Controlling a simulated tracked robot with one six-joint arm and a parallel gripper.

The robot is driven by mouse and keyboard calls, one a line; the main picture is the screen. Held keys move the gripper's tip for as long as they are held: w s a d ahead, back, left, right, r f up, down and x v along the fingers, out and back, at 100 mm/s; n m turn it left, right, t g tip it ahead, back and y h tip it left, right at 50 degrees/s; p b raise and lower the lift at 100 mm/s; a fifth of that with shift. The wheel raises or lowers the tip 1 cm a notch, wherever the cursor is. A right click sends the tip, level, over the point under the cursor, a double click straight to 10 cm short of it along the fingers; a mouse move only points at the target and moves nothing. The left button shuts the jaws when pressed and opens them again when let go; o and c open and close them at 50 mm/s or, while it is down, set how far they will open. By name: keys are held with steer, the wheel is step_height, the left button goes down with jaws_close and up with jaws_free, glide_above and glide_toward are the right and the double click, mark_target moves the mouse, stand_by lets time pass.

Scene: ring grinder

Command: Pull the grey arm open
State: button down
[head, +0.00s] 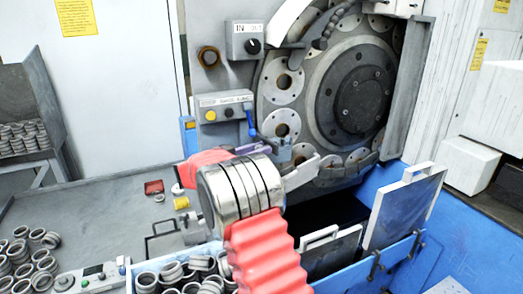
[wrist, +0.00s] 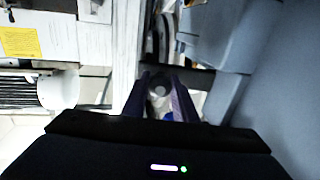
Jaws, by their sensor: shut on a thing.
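My gripper (head: 272,148) is in front of the grinder, with its purple fingers partly hidden behind my own wrist. In the wrist view the two purple fingers (wrist: 160,88) are close around a small round grey end. I take this to be the end of the grey arm (wrist: 158,90). In the head view a short grey piece of the arm (head: 284,153) shows at the fingertips, below a blue lever. Most of the arm is hidden by my wrist, so its angle cannot be told.
The round grinding wheel head (head: 357,92) stands behind. A control box (head: 223,108) with a blue lever (head: 250,122) is just above the gripper. Blue-walled bins with raised panels (head: 404,207) stand right. Metal rings (head: 35,250) lie at lower left.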

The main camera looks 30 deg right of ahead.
steer(key=shift+r, duration=0.15)
steer(key=c, duration=1.5)
jaws_free()
steer(key=shift+o, duration=0.2)
steer(key=s+a, duration=0.2)
steer(key=a, duration=1.1)
steer(key=shift+a, duration=0.3)
